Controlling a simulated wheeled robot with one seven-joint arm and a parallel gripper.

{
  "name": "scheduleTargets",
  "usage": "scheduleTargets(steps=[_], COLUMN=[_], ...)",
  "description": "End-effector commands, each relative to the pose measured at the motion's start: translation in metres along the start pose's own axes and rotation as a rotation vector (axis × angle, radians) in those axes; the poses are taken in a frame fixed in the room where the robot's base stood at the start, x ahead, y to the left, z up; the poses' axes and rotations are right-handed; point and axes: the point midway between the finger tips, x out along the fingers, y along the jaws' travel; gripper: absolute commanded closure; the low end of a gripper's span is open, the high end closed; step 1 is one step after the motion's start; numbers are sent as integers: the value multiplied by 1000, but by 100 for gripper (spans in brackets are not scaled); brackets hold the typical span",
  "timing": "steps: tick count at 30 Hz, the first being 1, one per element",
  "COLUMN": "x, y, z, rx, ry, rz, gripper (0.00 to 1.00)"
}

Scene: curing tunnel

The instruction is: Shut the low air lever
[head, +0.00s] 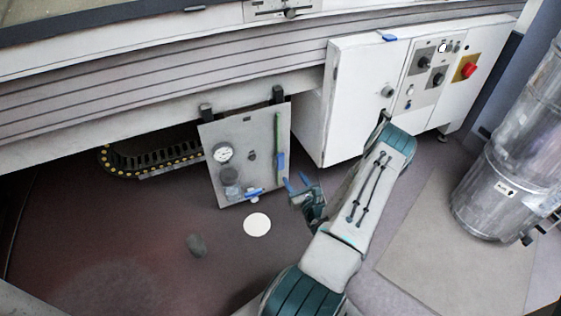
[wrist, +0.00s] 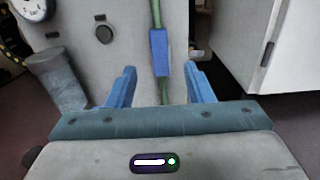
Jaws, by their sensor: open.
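A grey panel (head: 236,140) hangs low under the long machine. On its right side a green pipe (head: 278,130) runs down, with a blue lever (head: 281,163) lying upright along it. This lever also shows in the wrist view (wrist: 159,52), ahead of the fingers. Another blue handle (head: 254,194) lies roughly level at the panel's bottom edge. I cannot tell from any label which one is the low air lever. My gripper (head: 297,182) is open and empty, just right of the panel's lower part. In the wrist view its blue fingers (wrist: 160,77) stand either side of the pipe's line, apart from the lever.
A round gauge (head: 223,153) and a grey cylindrical part (head: 231,176) sit on the panel's left. A white cabinet (head: 365,85) stands right of the panel. A cable chain (head: 150,160) lies behind. A metal drum (head: 500,190) is far right. The floor before the panel is mostly clear.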

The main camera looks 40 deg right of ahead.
Motion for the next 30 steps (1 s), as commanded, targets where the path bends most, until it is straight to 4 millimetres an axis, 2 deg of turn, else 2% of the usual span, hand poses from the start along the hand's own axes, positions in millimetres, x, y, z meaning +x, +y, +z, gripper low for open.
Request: scheduleTargets(steps=[9, 15, 21, 30], x=[68, 102, 119, 122], y=[1, 1, 2, 2], z=[-2, -1, 0, 1], rx=[-3, -2, -1, 0], ry=[-4, -3, -3, -1], rz=[5, 4, 4, 4], gripper=[53, 53, 53, 53])
